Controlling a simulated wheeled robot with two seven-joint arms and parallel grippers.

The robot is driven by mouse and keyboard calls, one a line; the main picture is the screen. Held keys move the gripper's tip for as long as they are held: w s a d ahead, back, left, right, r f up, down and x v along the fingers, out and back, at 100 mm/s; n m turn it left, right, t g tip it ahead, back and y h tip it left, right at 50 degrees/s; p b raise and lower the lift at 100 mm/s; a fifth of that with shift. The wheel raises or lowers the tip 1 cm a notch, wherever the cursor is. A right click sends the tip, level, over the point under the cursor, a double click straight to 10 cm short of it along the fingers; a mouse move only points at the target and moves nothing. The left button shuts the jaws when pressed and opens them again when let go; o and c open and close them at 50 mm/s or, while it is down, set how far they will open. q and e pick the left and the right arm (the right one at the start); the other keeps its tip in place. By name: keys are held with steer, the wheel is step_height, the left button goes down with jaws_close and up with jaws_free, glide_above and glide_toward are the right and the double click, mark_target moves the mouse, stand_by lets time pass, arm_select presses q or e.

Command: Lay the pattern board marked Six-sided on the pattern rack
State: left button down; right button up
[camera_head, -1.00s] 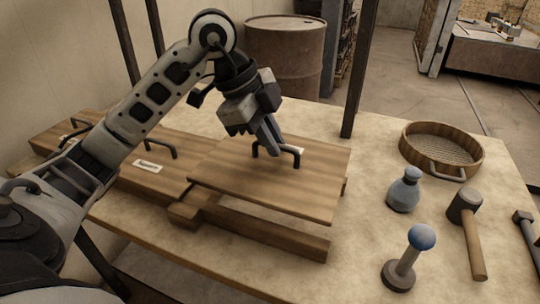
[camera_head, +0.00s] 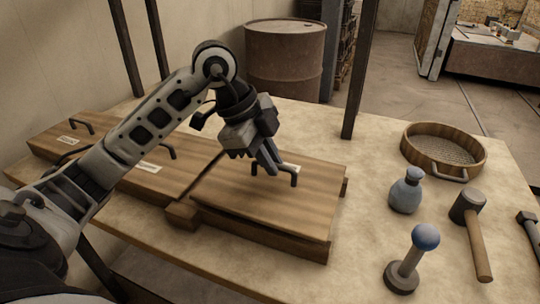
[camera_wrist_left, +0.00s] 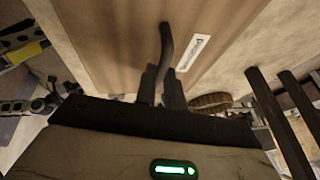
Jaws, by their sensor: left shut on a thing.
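My left gripper (camera_head: 267,166) is shut on the dark handle (camera_head: 293,178) of a wooden pattern board (camera_head: 255,210). In the left wrist view, the fingers (camera_wrist_left: 161,95) close around the handle (camera_wrist_left: 166,45), beside a white label (camera_wrist_left: 193,52) whose word I cannot read. The board lies flat or nearly flat over the pattern rack, whose wooden front rail (camera_head: 265,239) and left end block (camera_head: 181,215) show. The board's front edge is very close above the rail; I cannot tell whether it rests fully. My right gripper is not in view.
More labelled boards with dark handles lie to the left, one with its label (camera_head: 149,168) behind my arm. A dark post (camera_head: 361,70) rises behind the board.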

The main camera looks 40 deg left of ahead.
arm_select(q)
steer(key=c, duration=1.5)
jaws_free()
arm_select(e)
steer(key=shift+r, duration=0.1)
arm_select(q)
steer(key=shift+r, duration=0.1)
steer(key=p+v, duration=0.2)
steer(key=v, duration=1.1)
steer(key=shift+w, duration=0.15)
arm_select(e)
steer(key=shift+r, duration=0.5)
arm_select(q)
steer(key=shift+d, duration=0.15)
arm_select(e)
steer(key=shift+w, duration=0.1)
